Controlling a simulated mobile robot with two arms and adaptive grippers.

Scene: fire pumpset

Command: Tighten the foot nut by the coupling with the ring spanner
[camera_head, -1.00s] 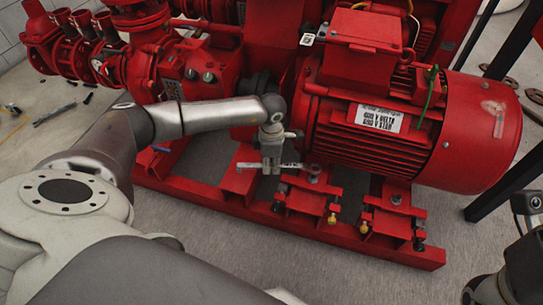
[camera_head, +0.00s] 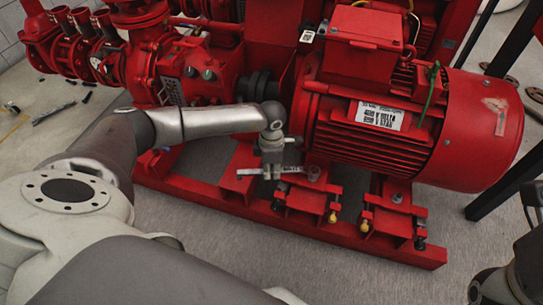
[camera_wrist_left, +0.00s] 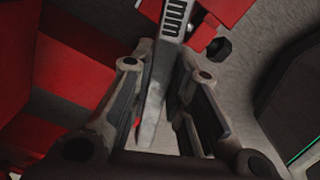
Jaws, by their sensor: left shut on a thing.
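My left gripper (camera_head: 271,172) is shut on the grey ring spanner (camera_head: 292,169), above the red base frame. The spanner lies roughly level and points right, toward the foot nut (camera_head: 314,173) at the coupling end of the motor. Its far end is at or very near the nut; I cannot tell whether the ring is around it. In the left wrist view the spanner (camera_wrist_left: 171,35), with "mm" on its shank, runs between the fingers (camera_wrist_left: 160,112), and its ring end is out of frame. Part of my right arm shows at the lower right; its jaws are unclear.
The red motor (camera_head: 400,125) stands close right of the spanner, the dark coupling (camera_head: 258,88) behind my left wrist. Other feet and bolts line the base frame (camera_head: 345,237). Grey floor in front is clear. A dark frame leg (camera_head: 492,180) stands at right.

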